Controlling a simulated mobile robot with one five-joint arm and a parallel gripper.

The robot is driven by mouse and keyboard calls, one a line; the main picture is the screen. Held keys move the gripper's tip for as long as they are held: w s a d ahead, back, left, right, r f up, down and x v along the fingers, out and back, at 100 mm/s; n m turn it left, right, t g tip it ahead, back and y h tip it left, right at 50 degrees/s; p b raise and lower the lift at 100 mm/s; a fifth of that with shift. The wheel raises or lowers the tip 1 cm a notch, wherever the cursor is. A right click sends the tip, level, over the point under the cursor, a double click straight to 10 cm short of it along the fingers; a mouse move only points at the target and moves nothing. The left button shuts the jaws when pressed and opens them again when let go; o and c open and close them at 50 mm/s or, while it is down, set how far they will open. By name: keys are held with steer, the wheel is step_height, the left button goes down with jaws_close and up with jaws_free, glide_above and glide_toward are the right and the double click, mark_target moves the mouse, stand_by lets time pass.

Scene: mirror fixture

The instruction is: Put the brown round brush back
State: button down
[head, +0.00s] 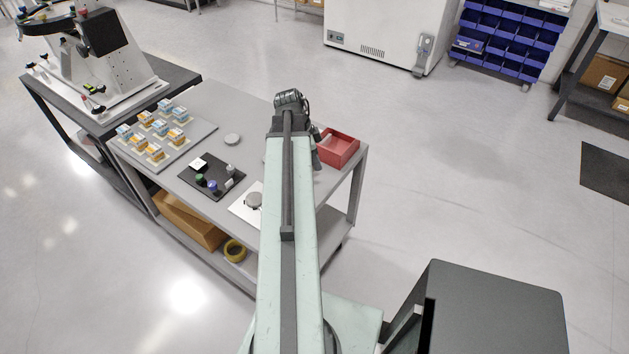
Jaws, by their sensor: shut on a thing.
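My arm reaches forward over the grey bench, and its far end with my gripper (318,142) is partly hidden behind the arm link. A dark grey part of it shows beside the red tray (353,151). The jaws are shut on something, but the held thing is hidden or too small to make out. I cannot pick out a brown round brush anywhere in this view. A black mat (188,176) on the bench holds small items, among them a green one (200,180), a blue-purple one (213,187) and a pale one (229,169).
A grey board (188,151) with several small boxes lies at the bench's left. A round grey disc (232,139) lies mid-bench. A white plate (240,211) with a round grey piece lies near the front edge. A white fixture (125,70) stands beyond left. Open floor lies right.

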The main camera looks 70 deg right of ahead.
mark_target(319, 184)
step_height(319, 184, down, 8)
steer(key=b, duration=0.6)
steer(key=shift+r, duration=0.15)
steer(key=c, duration=1.3)
jaws_free()
steer(key=p+v, duration=1.1)
steer(key=v, duration=0.1)
steer(key=shift+s, duration=0.1)
